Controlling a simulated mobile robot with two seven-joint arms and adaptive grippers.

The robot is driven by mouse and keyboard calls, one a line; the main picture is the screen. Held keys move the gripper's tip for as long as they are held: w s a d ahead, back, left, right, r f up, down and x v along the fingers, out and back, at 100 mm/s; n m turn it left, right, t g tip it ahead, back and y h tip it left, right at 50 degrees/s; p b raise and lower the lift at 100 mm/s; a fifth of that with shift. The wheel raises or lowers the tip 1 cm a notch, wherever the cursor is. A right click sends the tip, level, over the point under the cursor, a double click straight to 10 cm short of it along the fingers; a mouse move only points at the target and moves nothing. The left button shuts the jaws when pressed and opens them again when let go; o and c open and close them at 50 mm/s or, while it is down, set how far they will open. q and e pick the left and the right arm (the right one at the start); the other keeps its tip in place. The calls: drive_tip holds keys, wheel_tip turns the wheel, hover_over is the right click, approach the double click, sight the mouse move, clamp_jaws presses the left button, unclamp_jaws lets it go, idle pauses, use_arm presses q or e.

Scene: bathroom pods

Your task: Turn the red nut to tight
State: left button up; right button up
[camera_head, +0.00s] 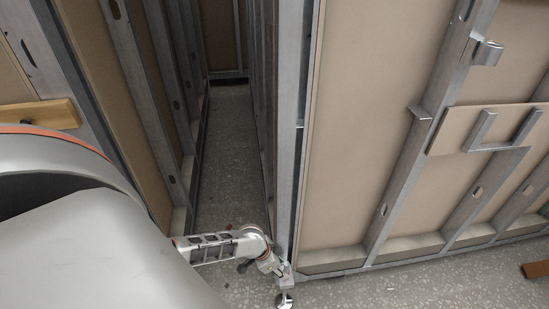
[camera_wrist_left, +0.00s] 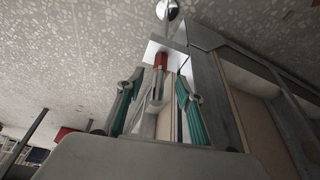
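The red nut (camera_wrist_left: 160,62) shows in the left wrist view, below a white bracket plate (camera_wrist_left: 163,47) at the corner of the metal frame. A round silver foot (camera_wrist_left: 168,9) is beyond the plate. It also shows in the head view (camera_head: 284,299) at the bottom. My left gripper (camera_wrist_left: 159,84) points at the nut, its two teal-padded fingers apart, one on each side in the picture. I see no clear contact with the nut. In the head view my left gripper (camera_head: 270,264) is small and close to the pod's corner, and the nut cannot be made out there. My right gripper is out of view.
A pod wall (camera_head: 355,130) of metal studs and brown board stands to the right, another wall (camera_head: 110,90) to the left. A narrow gap of speckled floor (camera_head: 225,150) runs between them. Open floor (camera_head: 400,290) lies in front of the right wall. A brown block (camera_head: 537,269) lies at right.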

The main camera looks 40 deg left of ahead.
use_arm(q)
drive_tip(key=v, duration=0.6)
drive_tip(key=shift+s+r, duration=0.1)
drive_tip(key=shift+r, duration=0.05)
